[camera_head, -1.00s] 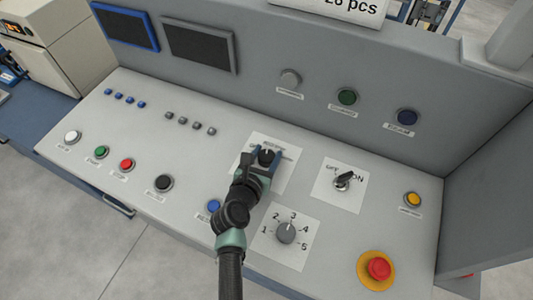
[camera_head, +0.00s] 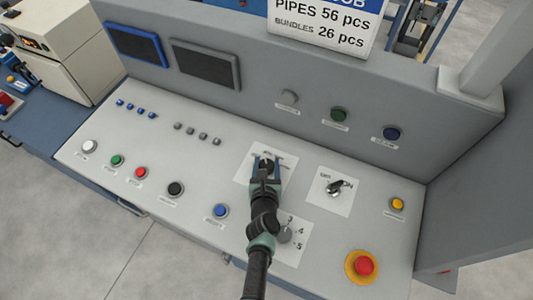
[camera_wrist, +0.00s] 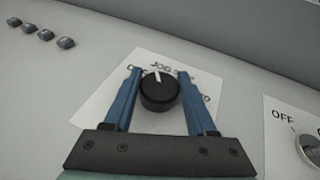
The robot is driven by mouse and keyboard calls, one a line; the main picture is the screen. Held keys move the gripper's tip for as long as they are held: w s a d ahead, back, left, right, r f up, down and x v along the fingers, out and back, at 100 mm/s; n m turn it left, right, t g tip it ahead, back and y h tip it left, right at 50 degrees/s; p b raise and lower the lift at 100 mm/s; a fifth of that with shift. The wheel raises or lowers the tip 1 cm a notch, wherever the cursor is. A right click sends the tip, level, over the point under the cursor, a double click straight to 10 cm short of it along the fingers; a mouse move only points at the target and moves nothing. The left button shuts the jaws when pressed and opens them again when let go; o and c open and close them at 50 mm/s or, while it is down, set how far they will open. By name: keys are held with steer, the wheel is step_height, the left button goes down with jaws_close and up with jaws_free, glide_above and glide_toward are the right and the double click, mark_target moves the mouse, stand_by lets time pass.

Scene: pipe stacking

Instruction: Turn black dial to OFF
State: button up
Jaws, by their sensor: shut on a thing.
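The black dial (camera_wrist: 159,94) is a round knob with a white pointer line, on a white label plate (camera_wrist: 105,98). The pointer aims up and slightly left, near the word starting "JOG". The lettering at the plate's left and right is partly covered by my fingers. My gripper (camera_wrist: 161,80) has one blue finger on each side of the dial and is shut on it. In the head view my gripper (camera_head: 266,162) covers most of the dial, over the plate (camera_head: 246,168).
A silver OFF/ON switch (camera_head: 334,188) sits right of the dial. A grey numbered knob (camera_head: 286,236) is below, partly behind my arm. A red emergency button (camera_head: 364,266) is at lower right. Push buttons, including a blue one (camera_head: 221,210), lie left. The upright panel (camera_head: 265,90) rises behind.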

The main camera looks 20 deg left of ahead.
steer(key=n+y, duration=0.1)
steer(key=n+g+y+p, duration=0.1)
steer(key=shift+w+d+r+y, duration=0.1)
steer(key=shift+w+r+y, duration=0.05)
steer(key=shift+y, duration=0.25)
steer(key=shift+n+g+y, duration=0.7)
steer(key=shift+n+y, duration=0.1)
steer(key=shift+n, duration=0.3)
steer(key=o, duration=1.4)
steer(key=shift+g, duration=0.3)
steer(key=shift+s, duration=0.2)
steer(key=p+v, duration=0.3)
steer(key=v, duration=0.9)
steer(key=shift+s+d+p, duration=0.25)
steer(key=shift+d+p, duration=0.1)
steer(key=shift+p, duration=0.05)
